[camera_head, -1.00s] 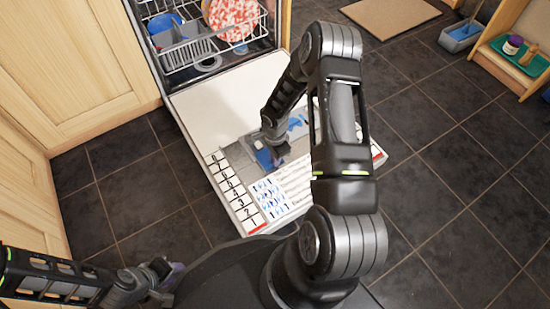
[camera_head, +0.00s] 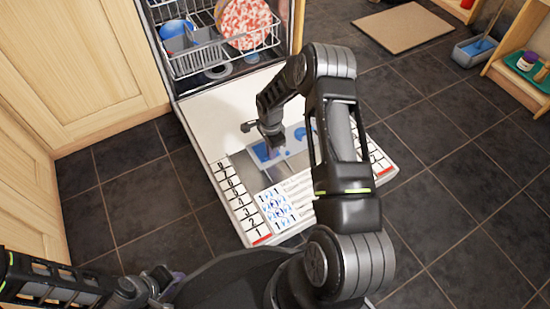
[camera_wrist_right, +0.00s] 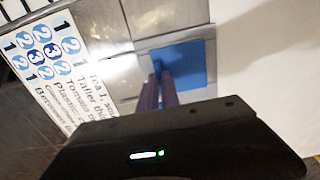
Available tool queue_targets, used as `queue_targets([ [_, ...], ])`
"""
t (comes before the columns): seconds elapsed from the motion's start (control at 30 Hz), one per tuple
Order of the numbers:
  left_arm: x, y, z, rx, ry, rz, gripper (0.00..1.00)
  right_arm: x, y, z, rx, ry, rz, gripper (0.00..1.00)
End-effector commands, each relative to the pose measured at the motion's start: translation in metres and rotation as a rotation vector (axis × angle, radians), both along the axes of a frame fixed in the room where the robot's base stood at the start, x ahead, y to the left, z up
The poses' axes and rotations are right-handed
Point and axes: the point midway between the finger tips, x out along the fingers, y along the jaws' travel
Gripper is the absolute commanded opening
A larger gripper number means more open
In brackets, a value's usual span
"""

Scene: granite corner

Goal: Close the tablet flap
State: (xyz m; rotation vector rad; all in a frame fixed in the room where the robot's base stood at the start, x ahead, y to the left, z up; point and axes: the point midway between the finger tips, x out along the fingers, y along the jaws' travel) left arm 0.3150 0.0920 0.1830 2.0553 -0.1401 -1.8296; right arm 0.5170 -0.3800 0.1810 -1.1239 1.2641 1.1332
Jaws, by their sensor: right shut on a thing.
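The open dishwasher door (camera_head: 215,128) lies flat, with a grey tablet dispenser set into it. The tablet compartment's blue patch (camera_head: 260,152) shows beside my right gripper (camera_head: 270,146). It also shows in the right wrist view as a blue square (camera_wrist_right: 188,62). My right gripper's two purple fingers (camera_wrist_right: 160,88) are close together over that blue square's lower left edge. I take the tablet flap to be between them, but the contact is too blurred to make out. My left gripper (camera_head: 165,285) is low at the left, away from the door; its jaws are unclear.
The lower rack (camera_head: 200,58) with a patterned plate (camera_head: 246,22) stands behind the door. Wooden cabinets (camera_head: 75,75) border the left side. The door carries numbered strips and printed text. Dark floor tiles (camera_head: 445,185) are clear at right.

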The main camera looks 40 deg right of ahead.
Motion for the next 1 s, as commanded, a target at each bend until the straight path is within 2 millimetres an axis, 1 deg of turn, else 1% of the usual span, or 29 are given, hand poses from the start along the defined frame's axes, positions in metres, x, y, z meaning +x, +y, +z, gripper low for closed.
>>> queue_targets([
  [0.03,0.000,0.000,0.000,0.000,0.000,0.000,0.32,0.004,-0.002,0.001,-0.004,-0.014,-0.001,0.00],
  [0.13,0.000,0.000,0.000,0.000,0.000,0.000,0.32,0.005,-0.002,0.002,-0.005,-0.016,-0.001,0.00],
  [0.17,0.000,0.000,0.000,0.000,0.000,0.000,0.32,0.005,-0.002,0.002,-0.005,-0.016,-0.001,0.08],
  [0.2,0.000,0.000,0.000,0.000,0.000,0.000,0.32,0.005,-0.002,0.002,-0.005,-0.016,-0.001,0.11],
  [0.4,0.000,0.000,0.000,0.000,0.000,0.000,0.32,0.004,-0.002,0.002,-0.004,-0.014,-0.001,0.28],
  [0.43,0.000,0.000,0.000,0.000,0.000,0.000,0.32,0.004,-0.002,0.002,-0.003,-0.013,-0.001,0.29],
  [0.67,0.000,0.000,0.001,0.000,0.000,0.000,0.32,0.003,-0.001,0.002,-0.002,-0.010,-0.001,0.29],
  [0.77,-0.001,0.000,0.003,0.000,0.001,0.000,0.32,0.003,-0.001,0.007,-0.003,-0.011,-0.001,0.29],
  [0.87,-0.001,0.000,0.008,0.001,0.001,-0.001,0.32,0.004,-0.001,0.018,-0.003,-0.012,-0.001,0.29],
  [1.0,-0.003,-0.001,0.018,0.003,0.002,-0.002,0.32,0.004,-0.001,0.041,-0.003,-0.013,-0.001,0.29],
])
